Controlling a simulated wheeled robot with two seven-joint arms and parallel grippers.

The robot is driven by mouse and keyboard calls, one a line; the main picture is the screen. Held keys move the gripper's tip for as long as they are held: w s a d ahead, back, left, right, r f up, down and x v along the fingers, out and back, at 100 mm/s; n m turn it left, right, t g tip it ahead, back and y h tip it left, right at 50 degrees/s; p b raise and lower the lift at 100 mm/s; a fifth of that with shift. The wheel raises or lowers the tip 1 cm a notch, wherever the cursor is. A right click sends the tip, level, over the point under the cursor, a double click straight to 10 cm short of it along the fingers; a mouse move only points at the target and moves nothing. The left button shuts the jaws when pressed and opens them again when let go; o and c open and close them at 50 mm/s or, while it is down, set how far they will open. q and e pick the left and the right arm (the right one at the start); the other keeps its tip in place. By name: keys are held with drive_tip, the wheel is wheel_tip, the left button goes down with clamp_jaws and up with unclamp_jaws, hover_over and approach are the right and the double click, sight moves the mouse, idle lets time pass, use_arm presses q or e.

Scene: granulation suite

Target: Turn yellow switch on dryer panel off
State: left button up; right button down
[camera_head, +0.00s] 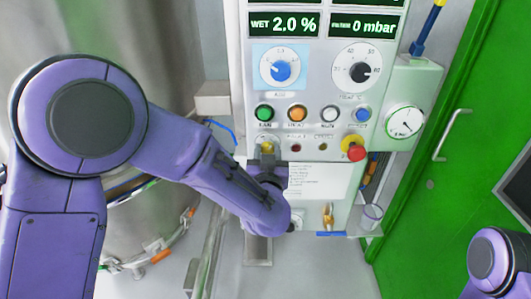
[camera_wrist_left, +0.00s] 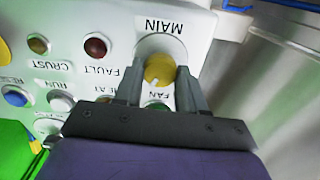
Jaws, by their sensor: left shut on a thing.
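The dryer panel (camera_head: 330,100) is a white box with displays, dials and buttons. The yellow switch (camera_head: 266,146) is a small round knob at its lower left, mostly covered by my gripper in the head view. In the left wrist view the yellow switch (camera_wrist_left: 158,69) sits under the label MAIN, with a pale mark on its edge. My left gripper (camera_head: 267,150) reaches up to it from below. In the left wrist view the two fingers (camera_wrist_left: 158,84) are on either side of the knob, shut on it. My right gripper is out of view; only a piece of my right arm shows.
Close to the switch are a green button (camera_head: 264,112), an orange button (camera_head: 297,113) and small lamps. A red emergency stop (camera_head: 355,152) is to the right. A steel vessel (camera_head: 170,60) stands left, a green door (camera_head: 440,190) right.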

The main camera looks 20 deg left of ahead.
use_arm(q)
drive_tip(key=shift+a+n, duration=0.1)
drive_tip(key=shift+n, duration=0.2)
drive_tip(key=n+b, duration=0.1)
drive_tip(key=n, duration=0.1)
drive_tip(key=n+b, duration=0.1)
drive_tip(key=n, duration=0.2)
drive_tip(key=shift+f+n+b, duration=0.2)
drive_tip(key=shift+n+b, duration=0.1)
drive_tip(key=n+b, duration=0.2)
drive_tip(key=n, duration=0.3)
drive_tip(key=shift+n+b, duration=0.3)
drive_tip(key=shift+b, duration=0.1)
drive_tip(key=o, duration=0.9)
drive_tip(key=shift+o, duration=0.9)
drive_tip(key=shift+s+r, duration=0.1)
drive_tip(key=shift+r, duration=0.05)
